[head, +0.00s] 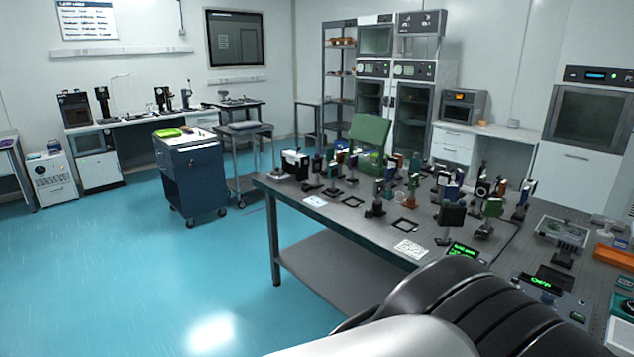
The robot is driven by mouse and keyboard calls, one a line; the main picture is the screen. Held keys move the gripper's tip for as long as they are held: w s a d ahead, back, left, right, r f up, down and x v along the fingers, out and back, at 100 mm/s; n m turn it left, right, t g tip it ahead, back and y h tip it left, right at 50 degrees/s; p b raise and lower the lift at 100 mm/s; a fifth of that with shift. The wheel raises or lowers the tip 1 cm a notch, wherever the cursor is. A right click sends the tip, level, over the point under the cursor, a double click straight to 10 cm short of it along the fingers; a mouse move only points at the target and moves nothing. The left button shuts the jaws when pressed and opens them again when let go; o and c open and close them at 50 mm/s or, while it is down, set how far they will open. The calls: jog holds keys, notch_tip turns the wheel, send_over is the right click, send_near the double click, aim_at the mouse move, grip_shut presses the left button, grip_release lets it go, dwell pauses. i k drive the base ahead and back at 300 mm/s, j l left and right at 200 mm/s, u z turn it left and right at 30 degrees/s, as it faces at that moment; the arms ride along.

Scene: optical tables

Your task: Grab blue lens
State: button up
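I see no part that I can make out as my gripper; only a white and black ribbed part of my own body fills the bottom right of the head view. The optical table (330,212) stands at the centre right, with many small post-mounted optics on it. Another bluish piece (526,188) stands near the right end of the group. At this size I cannot tell which of these is the blue lens. Some optics hide others behind them.
A dark blue wheeled cabinet (193,180) and a grey cart (248,165) stand left of the table. A green chair (370,131) is behind the table. A device with a green display (545,284) sits at right. The blue floor (130,260) at left is clear.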

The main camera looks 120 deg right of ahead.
aim_at(518, 217)
jog(key=z, duration=5.1)
